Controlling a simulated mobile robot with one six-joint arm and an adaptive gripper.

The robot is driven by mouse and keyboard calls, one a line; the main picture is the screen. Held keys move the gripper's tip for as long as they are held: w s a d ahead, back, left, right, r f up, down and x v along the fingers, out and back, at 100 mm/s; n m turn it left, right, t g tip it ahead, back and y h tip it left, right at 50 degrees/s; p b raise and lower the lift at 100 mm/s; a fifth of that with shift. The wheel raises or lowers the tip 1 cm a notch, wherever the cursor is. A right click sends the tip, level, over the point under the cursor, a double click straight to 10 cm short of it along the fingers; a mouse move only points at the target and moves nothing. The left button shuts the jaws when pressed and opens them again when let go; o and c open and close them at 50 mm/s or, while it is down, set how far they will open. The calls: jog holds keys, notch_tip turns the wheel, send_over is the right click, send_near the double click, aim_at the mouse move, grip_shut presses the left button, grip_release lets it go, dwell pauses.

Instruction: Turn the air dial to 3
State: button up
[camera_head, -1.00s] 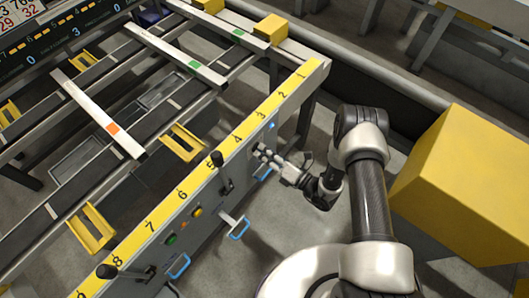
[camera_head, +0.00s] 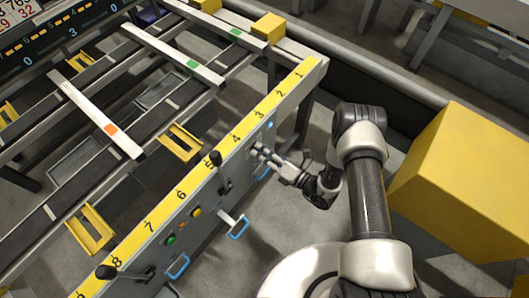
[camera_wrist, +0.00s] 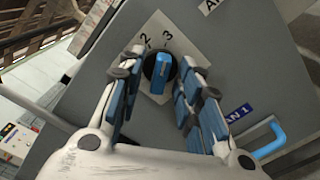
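The air dial (camera_wrist: 158,68) is a round black knob with a blue grip bar, on a white label plate in the wrist view. The plate shows the printed numbers 2 and 3 above the dial; other marks are hidden. The bar's upper end leans toward the 3, but I cannot tell its exact setting. My gripper (camera_wrist: 162,62) is open, with one blue-padded finger on each side of the dial and visible gaps beside it. In the head view my gripper (camera_head: 264,154) is at the grey panel, and its fingers hide the dial.
The grey panel (camera_head: 210,235) carries a yellow numbered strip (camera_head: 165,205), black levers (camera_head: 216,160), green and yellow buttons and blue handles (camera_head: 238,228). A blue handle (camera_wrist: 268,140) is right of my fingers in the wrist view. A large yellow block (camera_head: 460,185) stands right of my arm.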

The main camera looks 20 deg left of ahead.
jog(key=v, duration=1.2)
jog(key=s+r+n+g+h, duration=0.25)
jog(key=r+n+g, duration=0.35)
jog(key=r+n, duration=0.55)
jog(key=s+r+n+g+h, duration=0.25)
jog(key=r+n+g, duration=0.4)
jog(key=r, duration=0.75)
jog(key=s+d+r+n+t+h, duration=0.5)
jog(key=d+r+n, duration=0.2)
jog(key=d+n, duration=0.1)
jog(key=s+d+r+n+t+h, duration=0.5)
jog(key=d+r+n+h, duration=0.1)
jog(key=d+r+n, duration=0.1)
jog(key=shift+d+n+h, duration=0.3)
jog(key=shift+d+n, duration=0.35)
jog(key=shift+n, duration=0.15)
jog(key=shift+s+a, duration=0.1)
